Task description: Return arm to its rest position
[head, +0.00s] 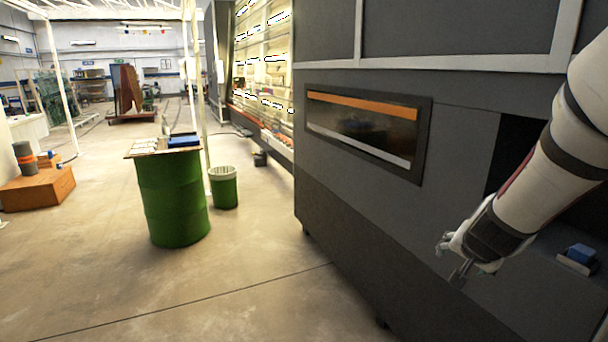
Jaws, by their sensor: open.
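My gripper (451,262) hangs at the lower right in the head view, at the end of my white arm, pointing down and left. Its fingers are apart and nothing shows between them. It is in front of the dark grey machine (400,235), and I cannot tell how far from its face. My arm comes in from the right edge and crosses in front of a dark opening (515,148) in the machine, hiding part of it.
A small blue block (580,252) sits on a ledge right of my gripper. A green drum (172,200) with a board on top and a green bin (223,190) stand left. An orange block (38,188) lies farther left.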

